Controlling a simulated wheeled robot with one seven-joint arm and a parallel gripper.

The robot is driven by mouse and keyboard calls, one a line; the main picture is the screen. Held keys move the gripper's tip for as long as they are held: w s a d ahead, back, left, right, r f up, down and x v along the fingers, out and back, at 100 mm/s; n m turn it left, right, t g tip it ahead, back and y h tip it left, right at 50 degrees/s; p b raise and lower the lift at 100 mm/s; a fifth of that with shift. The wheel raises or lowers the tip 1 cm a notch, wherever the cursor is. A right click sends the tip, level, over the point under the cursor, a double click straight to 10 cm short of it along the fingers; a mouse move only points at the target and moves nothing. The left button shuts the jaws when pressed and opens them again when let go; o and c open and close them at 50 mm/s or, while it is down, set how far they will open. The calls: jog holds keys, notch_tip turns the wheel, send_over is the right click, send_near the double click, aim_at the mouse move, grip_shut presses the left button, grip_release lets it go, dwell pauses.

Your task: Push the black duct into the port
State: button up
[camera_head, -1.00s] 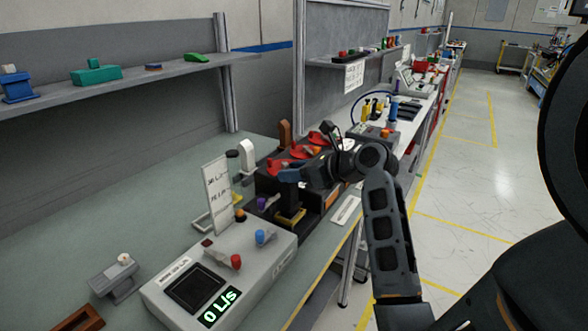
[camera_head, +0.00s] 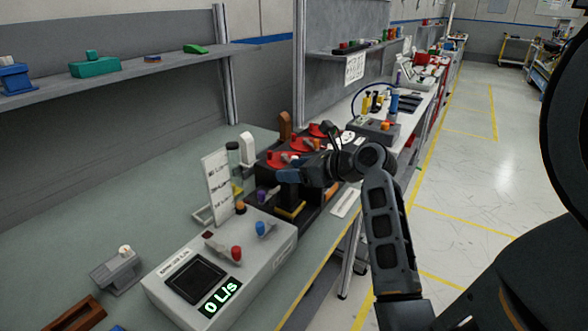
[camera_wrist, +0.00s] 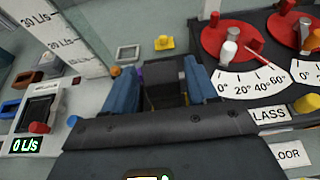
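The black duct seems to be the dark block (camera_wrist: 166,78) between my two blue fingers in the wrist view. In the head view it is mostly hidden by my gripper, and a dark part with a yellow base shows just below the fingers. My gripper (camera_head: 288,176) is over the near end of the dark module (camera_head: 318,203). In the wrist view my gripper (camera_wrist: 160,92) has its fingers apart, one on each side of the dark block. I cannot make out firm contact, and the port is not clearly visible.
A grey box (camera_head: 235,262) with a screen reading 0 L/s stands nearer, beside an upright white scale (camera_head: 216,188). Red dials (camera_head: 293,152) sit on the module behind my gripper. A grey clamp-like part (camera_head: 118,270) lies at the left. The bench behind the box is mostly clear.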

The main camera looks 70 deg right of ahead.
jog(key=shift+o, duration=1.1)
jog(key=shift+s, duration=0.15)
jog(key=v, duration=0.7)
jog(key=shift+s+r+b, duration=0.15)
jog(key=shift+s+b, duration=0.1)
jog(key=shift+b, duration=0.05)
jog(key=shift+a, duration=0.15)
